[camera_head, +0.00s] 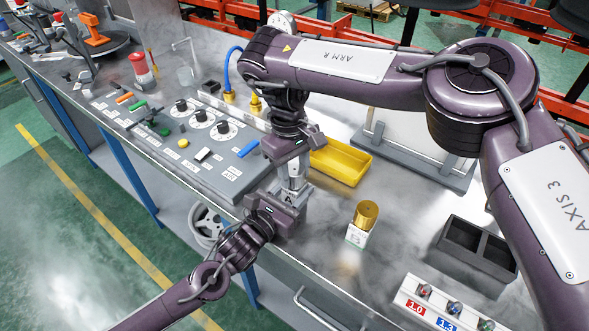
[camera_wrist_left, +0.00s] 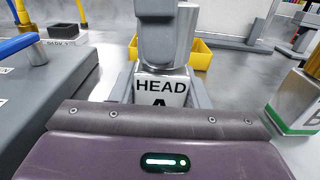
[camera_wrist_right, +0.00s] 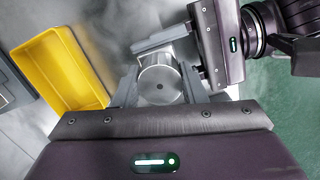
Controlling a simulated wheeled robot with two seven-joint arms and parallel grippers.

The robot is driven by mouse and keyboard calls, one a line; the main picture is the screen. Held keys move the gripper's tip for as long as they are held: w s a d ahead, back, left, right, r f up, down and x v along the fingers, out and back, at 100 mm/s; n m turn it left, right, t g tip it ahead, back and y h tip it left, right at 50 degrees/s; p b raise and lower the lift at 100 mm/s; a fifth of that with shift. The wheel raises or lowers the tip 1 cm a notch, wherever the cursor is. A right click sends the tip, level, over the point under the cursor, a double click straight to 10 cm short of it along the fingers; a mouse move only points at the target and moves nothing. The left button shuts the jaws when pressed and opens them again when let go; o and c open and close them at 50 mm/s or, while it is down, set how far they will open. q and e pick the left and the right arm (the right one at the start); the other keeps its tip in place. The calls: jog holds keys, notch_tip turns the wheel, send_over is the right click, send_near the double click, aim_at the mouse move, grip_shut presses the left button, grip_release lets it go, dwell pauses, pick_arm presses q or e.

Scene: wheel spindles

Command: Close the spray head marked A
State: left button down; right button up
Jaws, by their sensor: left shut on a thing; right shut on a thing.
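The spray head marked A (camera_wrist_left: 160,88) stands upright on the bench, a white block labelled "HEAD A" with a silver cylindrical top. In the right wrist view I look down on its round silver cap (camera_wrist_right: 160,82), with a small dark dot in the middle. My left gripper (camera_head: 290,197) comes from the front and is shut on the block low down. My right gripper (camera_head: 295,168) comes from above and is shut on the silver cap. The two grippers sit close, one over the other, and hide much of the head in the head view.
A gold-capped head on a white block (camera_head: 357,234) stands to the right. A yellow tray (camera_head: 340,162) lies behind. A grey control panel (camera_head: 215,150) is at the left. A grey two-compartment box (camera_head: 478,248) and a labelled nozzle rack (camera_head: 440,308) are at the right.

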jog(key=m, duration=0.7)
jog(key=shift+y, duration=0.4)
jog(key=m, duration=0.5)
jog(key=shift+d+y, duration=0.1)
jog(key=shift+y, duration=0.2)
jog(key=o, duration=1)
jog(key=shift+c, duration=0.2)
jog(key=shift+r, duration=2.25)
jog(key=shift+c, duration=0.6)
